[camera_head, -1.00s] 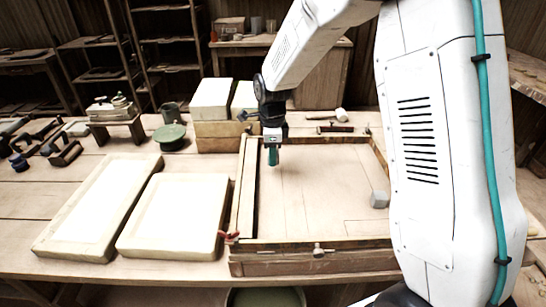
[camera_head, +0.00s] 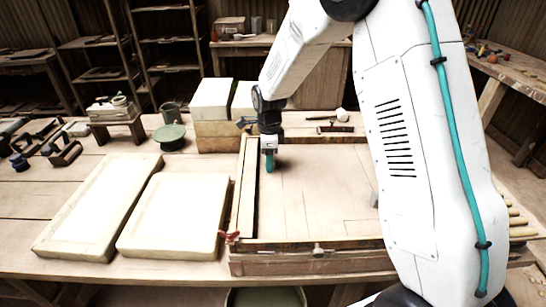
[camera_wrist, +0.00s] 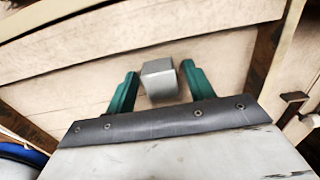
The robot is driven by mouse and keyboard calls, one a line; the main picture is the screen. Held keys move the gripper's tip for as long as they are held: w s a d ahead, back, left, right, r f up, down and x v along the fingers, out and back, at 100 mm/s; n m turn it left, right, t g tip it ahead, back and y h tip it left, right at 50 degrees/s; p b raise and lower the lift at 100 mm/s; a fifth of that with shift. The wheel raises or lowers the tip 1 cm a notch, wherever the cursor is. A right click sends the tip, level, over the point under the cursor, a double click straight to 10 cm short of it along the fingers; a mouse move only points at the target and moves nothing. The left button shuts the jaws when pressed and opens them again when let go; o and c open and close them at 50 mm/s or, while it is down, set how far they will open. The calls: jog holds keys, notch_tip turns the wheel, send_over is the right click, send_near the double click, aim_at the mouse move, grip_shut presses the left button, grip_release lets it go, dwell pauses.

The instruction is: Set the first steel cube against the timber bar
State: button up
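A grey steel cube (camera_head: 374,200) sits on the right part of the framed wooden press bed, mostly hidden behind my arm in the head view. A grey cube (camera_wrist: 160,79) also shows between the finger outlines in the wrist view, with small gaps at both sides. My gripper (camera_head: 269,165) points down over the left part of the bed. Its teal fingers stand apart in the wrist view (camera_wrist: 160,72), and no cube shows at them in the head view. A long timber bar (camera_head: 246,190) runs along the bed's left side, just left of my gripper.
Two pale slabs lie left of the press, a long one (camera_head: 100,205) and a shorter one (camera_head: 172,215). Pale blocks (camera_head: 211,99) stand behind its left corner. A small mallet (camera_head: 341,115) lies behind it. The middle of the bed is clear.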

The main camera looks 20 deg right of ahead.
notch_tip(320, 180, up, 12)
jog(key=s+r+n, duration=0.4)
jog(key=s+r, duration=0.2)
jog(key=s, duration=0.1)
jog(key=s+d+r+n, duration=0.2)
jog(key=s+n, duration=0.6)
jog(key=s, duration=0.7)
jog(key=s+d+r+n+t, duration=0.1)
jog(key=s+d+r+n, duration=0.1)
jog(key=s+n, duration=0.7)
jog(key=s, duration=0.7)
jog(key=shift+d+r+n, duration=0.15)
jog(key=shift+n, duration=0.15)
jog(key=shift+w, duration=0.1)
